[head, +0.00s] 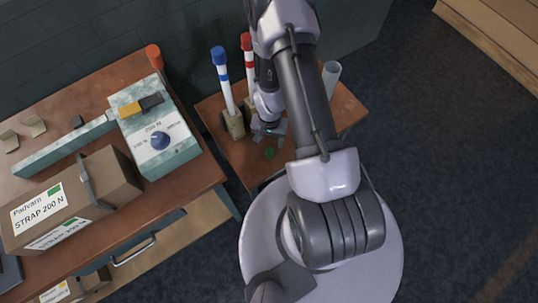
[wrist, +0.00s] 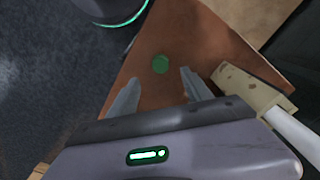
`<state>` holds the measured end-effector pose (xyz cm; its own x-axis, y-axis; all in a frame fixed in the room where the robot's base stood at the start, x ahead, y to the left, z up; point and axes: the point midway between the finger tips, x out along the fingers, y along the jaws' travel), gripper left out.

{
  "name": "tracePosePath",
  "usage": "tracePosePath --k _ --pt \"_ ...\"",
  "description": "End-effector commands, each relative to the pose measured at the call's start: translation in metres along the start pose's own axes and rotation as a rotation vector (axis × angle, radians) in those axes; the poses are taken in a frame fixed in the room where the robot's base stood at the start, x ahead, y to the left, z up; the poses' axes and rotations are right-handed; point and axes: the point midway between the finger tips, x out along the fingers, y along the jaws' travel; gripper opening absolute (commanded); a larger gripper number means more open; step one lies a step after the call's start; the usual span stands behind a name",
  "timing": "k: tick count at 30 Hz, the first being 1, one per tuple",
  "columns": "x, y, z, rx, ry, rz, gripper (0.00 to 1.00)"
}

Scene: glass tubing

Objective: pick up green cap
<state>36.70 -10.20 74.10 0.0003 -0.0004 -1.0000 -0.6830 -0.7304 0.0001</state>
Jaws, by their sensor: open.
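The green cap (head: 270,153) is a small round disc lying on the small brown table (head: 243,165), near its front part. In the wrist view the cap (wrist: 160,64) lies just beyond the fingertips, roughly between their lines. My gripper (head: 269,130) is open and empty, a little behind the cap in the head view. In the wrist view its two pale fingers (wrist: 157,80) are spread apart. The cap is apart from both fingers.
A blue-capped tube (head: 224,80) stands in a tan block (head: 233,124) left of my gripper. A red-capped tube (head: 248,62) stands behind it. A clear open tube (head: 331,75) stands at the right. A workbench (head: 190,197) with a dial box (head: 158,140) is left.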

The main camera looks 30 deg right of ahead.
Motion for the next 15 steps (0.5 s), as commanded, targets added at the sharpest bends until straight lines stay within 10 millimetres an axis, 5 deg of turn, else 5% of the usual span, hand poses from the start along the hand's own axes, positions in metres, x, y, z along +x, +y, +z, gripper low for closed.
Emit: tracePosePath --k 1,3,10,15 --pt "0.028 0.000 0.000 0.000 0.000 0.000 0.58" --pt "0.047 0.000 0.000 0.000 0.000 0.000 0.58" --pt "0.072 0.000 -0.002 0.000 0.000 0.000 0.58" --pt "0.108 0.001 -0.005 0.000 0.000 0.000 0.58"
